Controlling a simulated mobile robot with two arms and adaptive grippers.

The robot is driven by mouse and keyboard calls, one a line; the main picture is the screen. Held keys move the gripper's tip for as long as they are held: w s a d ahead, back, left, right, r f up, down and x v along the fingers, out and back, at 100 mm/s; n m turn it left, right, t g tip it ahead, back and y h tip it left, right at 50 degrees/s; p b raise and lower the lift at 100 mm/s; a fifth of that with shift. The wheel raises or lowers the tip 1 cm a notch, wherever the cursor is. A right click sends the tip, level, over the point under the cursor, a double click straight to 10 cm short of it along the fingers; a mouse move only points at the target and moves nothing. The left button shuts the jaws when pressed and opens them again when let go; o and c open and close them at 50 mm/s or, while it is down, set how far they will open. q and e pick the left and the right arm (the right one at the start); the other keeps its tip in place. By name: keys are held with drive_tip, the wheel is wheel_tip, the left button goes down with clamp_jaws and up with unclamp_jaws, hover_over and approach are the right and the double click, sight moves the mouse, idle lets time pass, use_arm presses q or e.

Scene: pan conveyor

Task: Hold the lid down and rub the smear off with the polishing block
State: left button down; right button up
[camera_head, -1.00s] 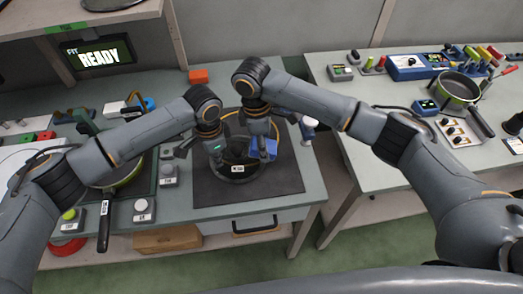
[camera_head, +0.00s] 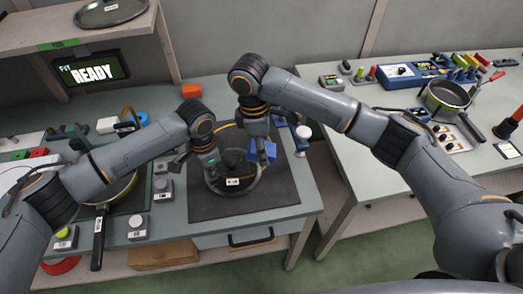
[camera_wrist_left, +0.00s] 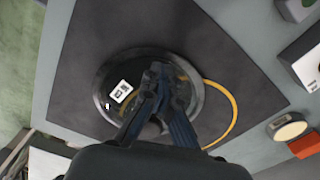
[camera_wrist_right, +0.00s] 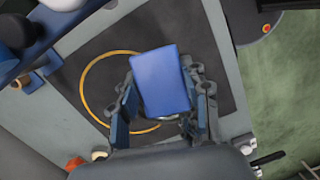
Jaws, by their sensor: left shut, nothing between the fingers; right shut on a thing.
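The dark round lid (camera_head: 222,187), with a white label on its near side, lies on the black mat (camera_head: 285,192); it also shows in the left wrist view (camera_wrist_left: 112,77). My left gripper (camera_head: 210,163) is shut and empty. In the left wrist view its fingertips (camera_wrist_left: 156,75) are over the middle of the lid; I cannot tell if they touch. My right gripper (camera_wrist_right: 160,105) is shut on the blue polishing block (camera_wrist_right: 160,80). In the head view the block (camera_head: 264,152) is at the lid's right rear edge and seems slightly raised. I cannot make out the smear.
A yellow ring (camera_wrist_right: 85,85) marks the mat behind the lid. Knob boxes (camera_head: 162,189) and a pan (camera_head: 98,240) stand left of the mat. A gap separates this bench from the right-hand table (camera_head: 365,175).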

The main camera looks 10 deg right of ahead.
use_arm(q)
drive_tip(key=shift+s+f, duration=0.15)
drive_tip(key=shift+f, duration=0.1)
